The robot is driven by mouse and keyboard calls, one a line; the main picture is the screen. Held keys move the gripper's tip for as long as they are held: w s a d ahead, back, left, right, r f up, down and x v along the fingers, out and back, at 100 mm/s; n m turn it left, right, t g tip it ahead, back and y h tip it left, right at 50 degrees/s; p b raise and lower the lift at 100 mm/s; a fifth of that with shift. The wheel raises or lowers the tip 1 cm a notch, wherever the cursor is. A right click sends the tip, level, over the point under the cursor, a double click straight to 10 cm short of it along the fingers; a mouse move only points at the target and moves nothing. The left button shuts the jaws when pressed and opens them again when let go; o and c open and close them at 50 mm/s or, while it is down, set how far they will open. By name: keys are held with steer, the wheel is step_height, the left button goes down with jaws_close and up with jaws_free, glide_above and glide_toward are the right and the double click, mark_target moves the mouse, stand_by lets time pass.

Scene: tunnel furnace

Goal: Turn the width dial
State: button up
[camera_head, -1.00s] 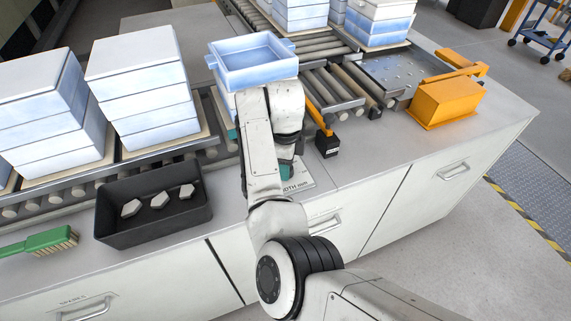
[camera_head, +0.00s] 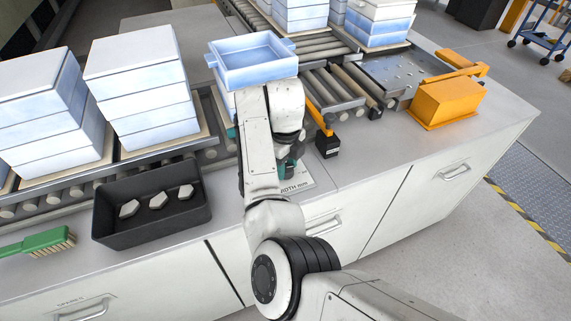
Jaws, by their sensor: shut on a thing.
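The width dial's plate (camera_head: 296,186), a pale panel with partly covered lettering ending in "DTH mm", lies on the counter front of the conveyor. My white arm reaches over it and hides much of it. A small teal piece (camera_head: 287,168) shows beside the arm just above the plate; I take it for part of the dial. My gripper (camera_head: 293,157) points down there, mostly hidden behind my own arm links. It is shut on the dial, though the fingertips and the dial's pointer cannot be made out.
A blue-white open box (camera_head: 252,62) stands on the conveyor just behind the arm. A black tray (camera_head: 120,228) with white pieces lies to the left, near a green brush (camera_head: 38,242). A small black block with an orange arm (camera_head: 328,146) stands close right.

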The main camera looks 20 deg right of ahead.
mark_target(286, 167)
steer(key=shift+r, duration=0.1)
steer(key=o, duration=1.1)
steer(key=shift+c, duration=0.2)
step_height(286, 167, up, 11)
steer(key=b, duration=0.1)
steer(key=shift+d+f, duration=0.1)
steer(key=shift+f, duration=0.15)
